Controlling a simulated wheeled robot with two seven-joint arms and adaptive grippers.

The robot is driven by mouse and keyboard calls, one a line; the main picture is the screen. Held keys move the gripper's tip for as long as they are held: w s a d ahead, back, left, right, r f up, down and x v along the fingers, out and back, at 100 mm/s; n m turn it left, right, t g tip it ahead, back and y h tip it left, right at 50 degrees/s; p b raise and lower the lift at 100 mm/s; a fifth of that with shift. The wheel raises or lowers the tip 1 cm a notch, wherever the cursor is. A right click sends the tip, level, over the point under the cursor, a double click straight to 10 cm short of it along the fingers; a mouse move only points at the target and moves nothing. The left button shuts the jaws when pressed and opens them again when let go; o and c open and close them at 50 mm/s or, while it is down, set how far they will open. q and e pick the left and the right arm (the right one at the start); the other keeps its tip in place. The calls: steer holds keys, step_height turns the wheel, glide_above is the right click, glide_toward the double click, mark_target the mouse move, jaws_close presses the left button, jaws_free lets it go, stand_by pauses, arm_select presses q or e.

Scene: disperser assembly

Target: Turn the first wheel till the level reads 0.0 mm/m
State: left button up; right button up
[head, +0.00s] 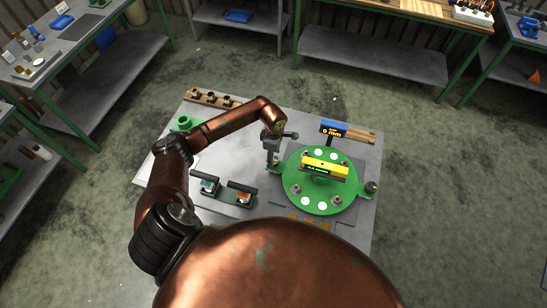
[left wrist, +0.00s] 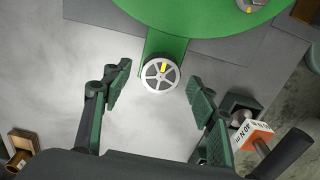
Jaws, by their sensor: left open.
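A green round plate (head: 300,205) stands on the table, with a yellow level (head: 325,167) lying across it. The level's green readout is too small to read. A spoked grey wheel with a yellow mark (left wrist: 153,82) sits on a green lug of the plate in the left wrist view. My left gripper (left wrist: 160,86) is open, its two fingers apart on either side of the wheel and not visibly touching it. In the head view the left gripper (head: 272,152) is at the plate's left edge and hides this wheel. My right gripper is not in view.
A blue display (head: 333,128) stands behind the plate. Another wheel (head: 371,187) is at the plate's right lug. Two dark holders with tools (head: 240,195) stand left of the plate; one tool shows an orange and white block (left wrist: 252,133). A wooden rack (head: 210,98) lies at the back left.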

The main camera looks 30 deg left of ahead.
arm_select(q)
steer(key=shift+f, duration=0.8)
steer(key=shift+c, duration=0.4)
steer(key=c, duration=1.1)
